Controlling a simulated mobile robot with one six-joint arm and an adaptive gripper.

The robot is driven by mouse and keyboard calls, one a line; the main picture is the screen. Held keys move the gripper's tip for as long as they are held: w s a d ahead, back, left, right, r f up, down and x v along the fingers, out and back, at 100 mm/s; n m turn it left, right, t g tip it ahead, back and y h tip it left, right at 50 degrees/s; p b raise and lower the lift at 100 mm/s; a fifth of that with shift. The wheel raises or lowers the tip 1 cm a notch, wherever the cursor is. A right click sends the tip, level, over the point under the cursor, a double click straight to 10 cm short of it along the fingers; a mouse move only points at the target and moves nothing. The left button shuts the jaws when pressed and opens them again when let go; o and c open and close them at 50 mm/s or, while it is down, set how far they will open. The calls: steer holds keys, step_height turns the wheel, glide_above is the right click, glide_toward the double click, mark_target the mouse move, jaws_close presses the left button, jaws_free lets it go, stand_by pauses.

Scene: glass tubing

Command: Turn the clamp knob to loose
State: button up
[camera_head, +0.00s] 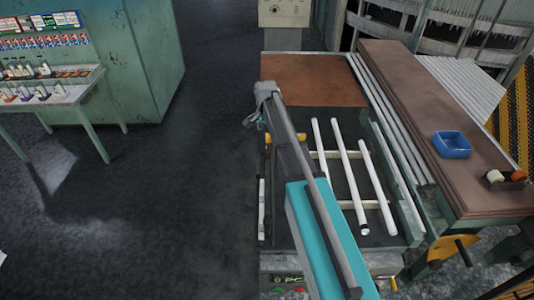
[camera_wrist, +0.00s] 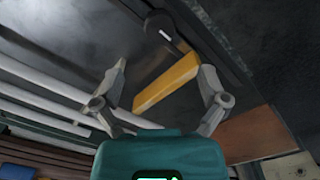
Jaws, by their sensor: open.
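A yellow bar-shaped handle, which looks like the clamp knob (camera_wrist: 166,82), lies slantwise between the two fingers of my gripper (camera_wrist: 164,70) in the wrist view. The fingers are open, with a visible gap on each side of the bar. In the head view, a yellow piece (camera_head: 299,137) shows at the left edge of the dark bed, partly hidden by my arm. My gripper (camera_head: 252,121) hangs just left of it. I cannot read the knob's setting.
Several white glass tubes (camera_head: 347,165) lie on the dark bed. A brown-topped bench (camera_head: 405,100) with a blue tray (camera_head: 452,145) stands at right. A green cabinet (camera_head: 155,70) and a small table (camera_head: 62,96) stand at left. The floor (camera_head: 165,210) between is clear.

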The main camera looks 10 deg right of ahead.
mark_target(266, 149)
steer(key=shift+f+b, duration=4.4)
steer(key=shift+f, duration=0.35)
steer(key=c, duration=1.1)
